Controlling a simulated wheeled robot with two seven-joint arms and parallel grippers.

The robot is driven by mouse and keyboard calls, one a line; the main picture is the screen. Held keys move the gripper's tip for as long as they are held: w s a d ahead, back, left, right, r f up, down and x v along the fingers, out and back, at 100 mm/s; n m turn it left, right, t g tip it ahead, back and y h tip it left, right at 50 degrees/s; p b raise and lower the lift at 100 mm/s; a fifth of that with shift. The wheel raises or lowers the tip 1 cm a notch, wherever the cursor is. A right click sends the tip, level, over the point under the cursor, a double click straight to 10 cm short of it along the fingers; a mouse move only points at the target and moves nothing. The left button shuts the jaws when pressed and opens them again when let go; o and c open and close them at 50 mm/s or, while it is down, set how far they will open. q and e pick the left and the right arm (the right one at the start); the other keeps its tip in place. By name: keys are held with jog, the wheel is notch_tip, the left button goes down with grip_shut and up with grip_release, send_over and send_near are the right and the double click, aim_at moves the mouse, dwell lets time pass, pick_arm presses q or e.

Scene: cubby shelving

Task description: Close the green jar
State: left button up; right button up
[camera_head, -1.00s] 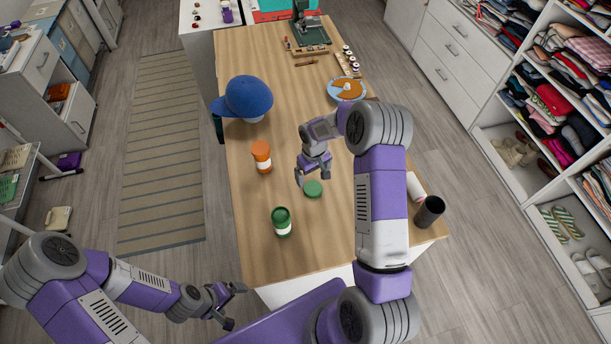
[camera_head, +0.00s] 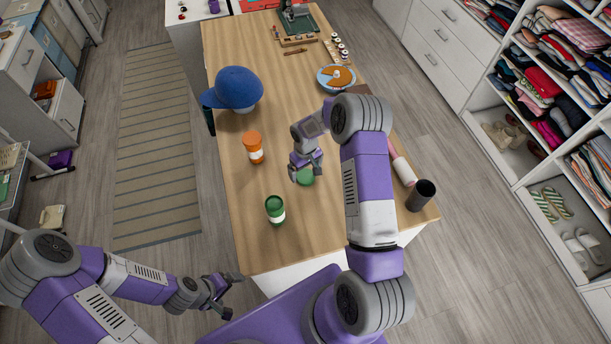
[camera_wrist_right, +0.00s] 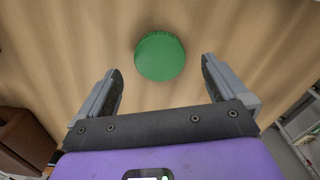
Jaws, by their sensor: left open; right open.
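The green jar (camera_head: 275,209) with a white label stands upright near the front left of the wooden table. A round green lid (camera_head: 306,178) lies on the table to its right and a little further back. My right gripper (camera_head: 304,173) is open above the lid, partly covering it in the head view. In the right wrist view the lid (camera_wrist_right: 160,56) lies ahead of the open, empty fingers (camera_wrist_right: 160,88), roughly centred between them and not gripped. My left gripper (camera_head: 230,292) is open and empty, off the table's front left corner.
An orange jar (camera_head: 253,147) stands behind the green jar, with a blue cap (camera_head: 233,89) further back. A pie (camera_head: 336,77) sits at the back right. A dark cup (camera_head: 421,195) stands by the right edge.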

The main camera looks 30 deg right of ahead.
aim_at(305, 176)
notch_tip(305, 176, down, 3)
jog(key=shift+w+f, duration=0.1)
jog(key=shift+f, duration=0.05)
jog(key=shift+c, duration=0.5)
jog(key=c, duration=1)
notch_tip(305, 176, up, 10)
jog(key=shift+b, duration=0.45)
